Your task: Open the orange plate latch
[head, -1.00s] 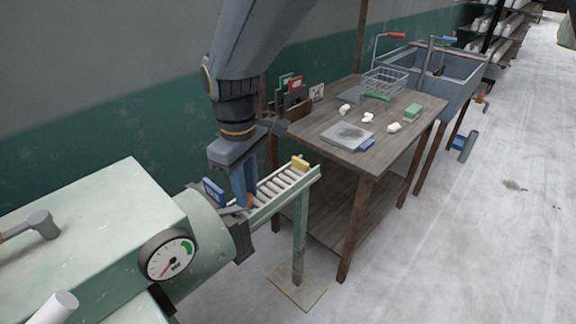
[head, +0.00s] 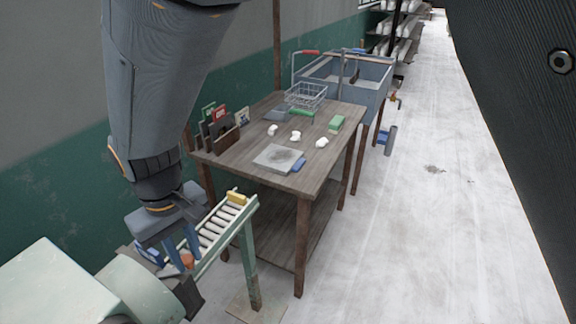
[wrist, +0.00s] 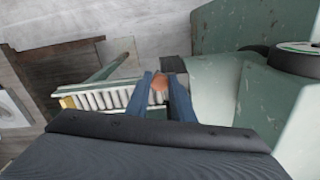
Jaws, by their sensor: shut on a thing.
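The orange latch (head: 187,260) is a small rounded orange piece at the mouth of the pale green machine (head: 140,290), beside the start of the roller conveyor. My gripper (head: 182,252) reaches down to it, with its blue fingers shut on the latch. In the wrist view the orange latch (wrist: 159,82) shows between the two fingertips (wrist: 160,78). The fingers cover part of it, and I cannot tell how far it is turned.
The roller conveyor (head: 213,232) carries a yellow block (head: 236,198) at its far end. A wooden table (head: 325,155) with a grey slab (head: 277,158), white lumps and a green block stands beyond it. A blue-grey sink (head: 350,80) is behind. The floor at right is clear.

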